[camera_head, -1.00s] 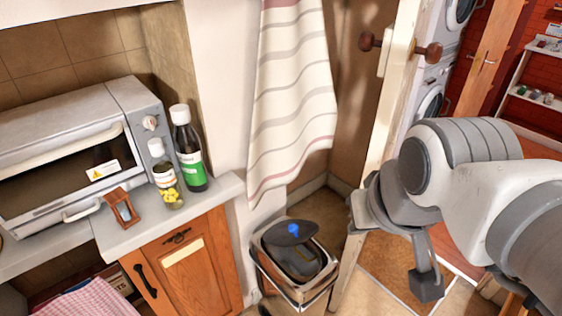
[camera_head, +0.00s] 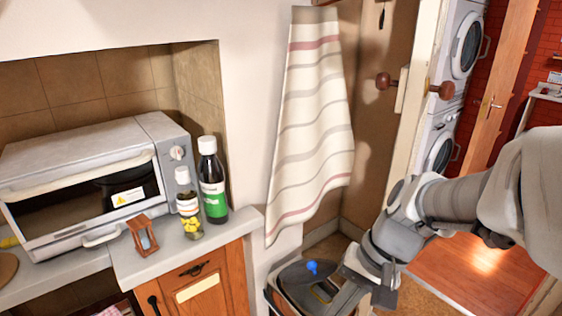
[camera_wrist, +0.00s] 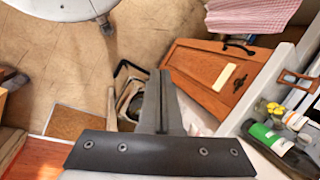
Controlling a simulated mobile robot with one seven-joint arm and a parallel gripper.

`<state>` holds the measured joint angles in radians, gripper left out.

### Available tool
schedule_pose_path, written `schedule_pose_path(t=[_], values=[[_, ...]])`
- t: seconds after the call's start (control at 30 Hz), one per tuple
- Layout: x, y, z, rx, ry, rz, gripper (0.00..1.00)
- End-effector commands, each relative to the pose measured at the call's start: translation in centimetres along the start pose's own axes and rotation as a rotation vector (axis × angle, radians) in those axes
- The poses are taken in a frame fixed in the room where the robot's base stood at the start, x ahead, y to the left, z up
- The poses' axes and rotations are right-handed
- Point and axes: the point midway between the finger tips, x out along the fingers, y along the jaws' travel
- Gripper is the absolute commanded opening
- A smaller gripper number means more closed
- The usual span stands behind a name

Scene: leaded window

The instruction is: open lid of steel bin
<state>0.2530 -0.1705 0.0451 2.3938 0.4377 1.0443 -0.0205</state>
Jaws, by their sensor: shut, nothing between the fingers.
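The steel bin (camera_head: 276,294) stands on the floor below the hanging towel, cut off by the bottom edge of the head view. Its dark lid (camera_head: 292,275) carries a small blue spot (camera_head: 312,267). I cannot tell whether the lid is fully down. In the wrist view the bin (camera_wrist: 128,92) shows just left of my fingers and is partly hidden by them. My gripper (camera_wrist: 160,74) is shut and empty, pointing down near the bin. In the head view my arm's end is at the bin's right side, covering part of it; contact cannot be told.
A wooden cabinet (camera_head: 215,285) and worktop with a toaster oven (camera_head: 95,185), two bottles and a small hourglass stand left of the bin. A striped towel (camera_head: 312,130) hangs above it. A door edge (camera_head: 424,80) is to the right. Open floor (camera_wrist: 60,60) lies left in the wrist view.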

Motion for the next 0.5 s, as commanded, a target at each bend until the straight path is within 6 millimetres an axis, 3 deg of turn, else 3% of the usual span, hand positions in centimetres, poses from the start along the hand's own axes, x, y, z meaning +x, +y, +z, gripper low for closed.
schedule_pose_path(t=[0.03, 0.1, 0.5], values=[[1.7, 0.5, -0.7, 0.056, -0.050, -0.028, 0.00], [3.2, 0.8, -1.4, 0.124, -0.110, -0.074, 0.00], [11.1, 2.5, -6.4, 0.519, -0.397, -0.419, 0.00]])
